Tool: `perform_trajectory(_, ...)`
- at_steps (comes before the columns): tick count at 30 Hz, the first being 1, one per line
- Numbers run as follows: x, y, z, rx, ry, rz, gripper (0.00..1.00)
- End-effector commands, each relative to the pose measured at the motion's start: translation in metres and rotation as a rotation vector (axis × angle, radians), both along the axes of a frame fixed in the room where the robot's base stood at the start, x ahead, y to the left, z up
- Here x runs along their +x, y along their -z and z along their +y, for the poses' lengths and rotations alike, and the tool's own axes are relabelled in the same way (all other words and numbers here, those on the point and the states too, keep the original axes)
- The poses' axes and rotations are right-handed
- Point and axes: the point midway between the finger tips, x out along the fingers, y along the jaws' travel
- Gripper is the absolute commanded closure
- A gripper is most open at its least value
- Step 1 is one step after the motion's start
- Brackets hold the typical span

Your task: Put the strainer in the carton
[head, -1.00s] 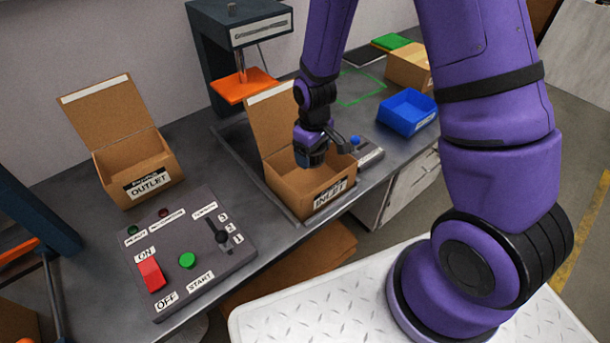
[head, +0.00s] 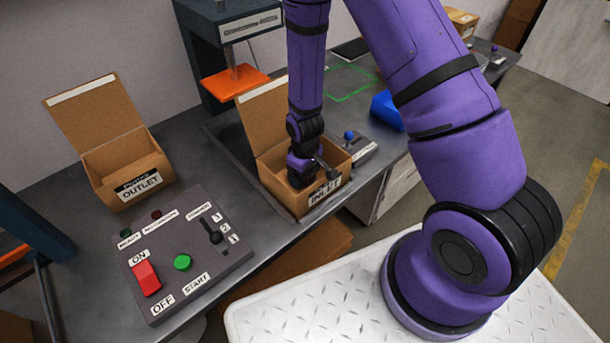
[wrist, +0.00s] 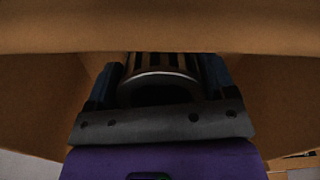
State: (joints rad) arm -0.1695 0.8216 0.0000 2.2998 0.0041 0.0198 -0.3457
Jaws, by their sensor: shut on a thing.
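My gripper (head: 304,174) is down inside the open carton labelled INLET (head: 281,192) in the head view. Its fingertips are hidden by the carton's front wall. In the wrist view my gripper (wrist: 160,92) is shut on the strainer (wrist: 160,68), a dark ribbed cylinder with a light metal rim. The carton's cardboard walls (wrist: 160,30) surround it in that view. Whether the strainer touches the carton floor cannot be told. A second open carton, labelled OUTLET (head: 128,183), stands to the left with its lid up.
A control panel (head: 185,285) with a red switch, green button and lever lies in front. A press with an orange plate (head: 236,83) stands behind the INLET carton. A small box with a blue knob (head: 357,148) and a blue bin (head: 386,111) are to the right.

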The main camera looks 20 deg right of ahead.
Motion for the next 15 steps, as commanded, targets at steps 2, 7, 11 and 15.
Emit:
perform_trajectory(2, -0.0003, 0.0073, -0.0001, 0.0, 0.0, 0.001, 0.52)
perform_trajectory(7, -0.0002, 0.0109, -0.0001, 0.0, 0.0, 0.0, 0.52)
perform_trajectory(11, -0.0002, 0.0106, -0.0001, 0.0, 0.0, 0.0, 0.52)
perform_trajectory(15, -0.0003, 0.013, -0.0001, 0.0, 0.0, 0.0, 0.52)
